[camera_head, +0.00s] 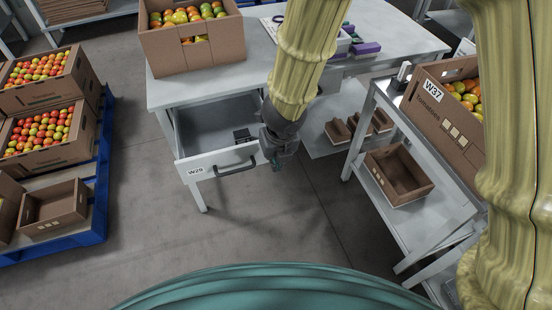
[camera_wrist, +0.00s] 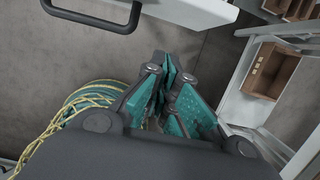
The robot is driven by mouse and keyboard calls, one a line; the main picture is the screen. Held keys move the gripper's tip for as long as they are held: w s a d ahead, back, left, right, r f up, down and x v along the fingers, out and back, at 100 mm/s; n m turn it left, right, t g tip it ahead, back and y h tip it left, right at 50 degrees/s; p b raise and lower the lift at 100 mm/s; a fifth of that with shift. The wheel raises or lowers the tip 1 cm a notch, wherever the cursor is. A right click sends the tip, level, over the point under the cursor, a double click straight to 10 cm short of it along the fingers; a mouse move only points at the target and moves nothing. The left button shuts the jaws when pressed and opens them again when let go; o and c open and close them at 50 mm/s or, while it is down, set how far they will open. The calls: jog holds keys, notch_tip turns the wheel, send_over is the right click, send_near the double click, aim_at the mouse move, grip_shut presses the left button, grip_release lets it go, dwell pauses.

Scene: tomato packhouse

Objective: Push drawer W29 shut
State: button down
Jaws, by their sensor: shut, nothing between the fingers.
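Drawer W29 (camera_head: 222,166) is a pale grey drawer pulled out of the white table, with a dark bar handle (camera_head: 236,170) on its front and a W29 label at the front's left end. In the wrist view my gripper (camera_wrist: 172,75) points toward the drawer front (camera_wrist: 190,12), with the handle (camera_wrist: 100,20) at upper left.
A tomato box (camera_head: 190,52) stands on the table (camera_head: 262,55). At left, tomato boxes stand on a blue pallet (camera_head: 100,190). The floor before the drawer is clear.

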jog(key=shift+w+a+f+p, duration=0.1)
jog(key=shift+w+a+p, duration=0.1)
jog(key=shift+w+p, duration=0.35)
jog(key=shift+w+a+f+p, duration=0.1)
jog(key=shift+w+a+p, duration=0.2)
jog(key=shift+w, duration=0.45)
jog(key=shift+w+a+f+p, duration=0.1)
jog(key=shift+w+a+p, duration=0.05)
jog(key=shift+w+p, duration=0.45)
jog(key=shift+w, duration=0.1)
